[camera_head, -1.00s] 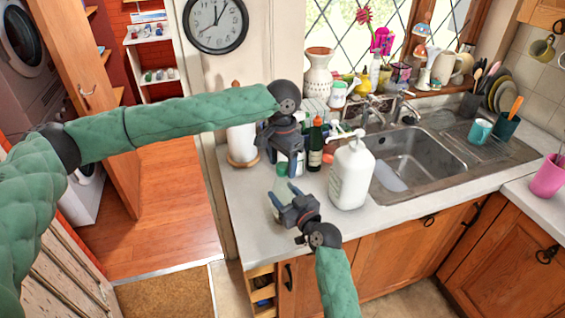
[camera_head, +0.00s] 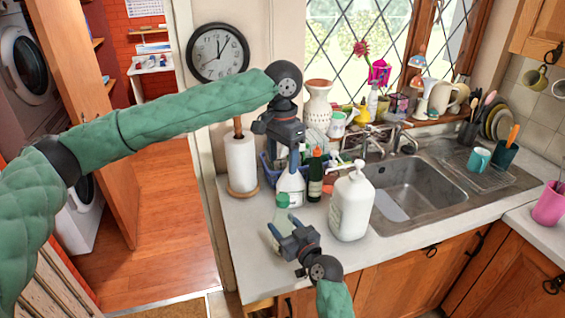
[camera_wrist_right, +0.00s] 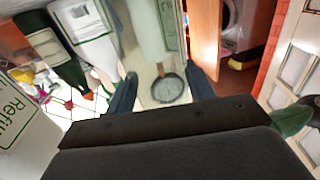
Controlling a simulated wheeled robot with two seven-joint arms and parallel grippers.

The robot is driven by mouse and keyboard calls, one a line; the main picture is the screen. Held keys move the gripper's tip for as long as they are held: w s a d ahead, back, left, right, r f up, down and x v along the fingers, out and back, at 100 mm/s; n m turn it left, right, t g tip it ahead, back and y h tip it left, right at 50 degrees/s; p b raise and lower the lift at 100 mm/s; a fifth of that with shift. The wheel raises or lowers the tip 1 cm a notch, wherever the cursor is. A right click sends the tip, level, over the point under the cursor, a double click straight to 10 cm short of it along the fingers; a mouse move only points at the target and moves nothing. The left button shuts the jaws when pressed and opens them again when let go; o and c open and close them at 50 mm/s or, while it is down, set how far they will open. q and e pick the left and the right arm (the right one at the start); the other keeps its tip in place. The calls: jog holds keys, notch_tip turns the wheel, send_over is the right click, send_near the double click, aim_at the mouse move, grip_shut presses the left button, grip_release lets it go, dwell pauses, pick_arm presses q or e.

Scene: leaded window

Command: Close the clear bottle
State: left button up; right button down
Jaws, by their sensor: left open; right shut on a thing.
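The clear bottle (camera_head: 281,214) stands upright on the counter's near left part, with a green top; I cannot tell whether this is a seated cap. My right gripper (camera_head: 279,234) is shut on the bottle from the front. My left gripper (camera_head: 283,150) is open, above and behind the clear bottle, in front of the blue basket. Its fingertips are hard to make out against the bottles, and I see nothing held in it.
A white spray bottle (camera_head: 291,187), a dark green bottle (camera_head: 315,180) and a large white pump bottle (camera_head: 351,207) stand close by. A paper towel roll (camera_head: 240,162) is at the back left. The sink (camera_head: 408,190) lies to the right.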

aim_at(289, 231)
jog(key=shift+c, duration=2.3)
grip_release()
pick_arm(q)
notch_tip(289, 231, down, 3)
jog(key=b, duration=0.3)
pick_arm(e)
jog(key=v, duration=0.6)
jog(key=shift+s+f, duration=0.1)
jog(key=shift+f, duration=0.1)
pick_arm(q)
jog(key=shift+f, duration=0.25)
pick_arm(e)
jog(key=shift+v, duration=0.8)
pick_arm(q)
jog(key=shift+f, duration=0.1)
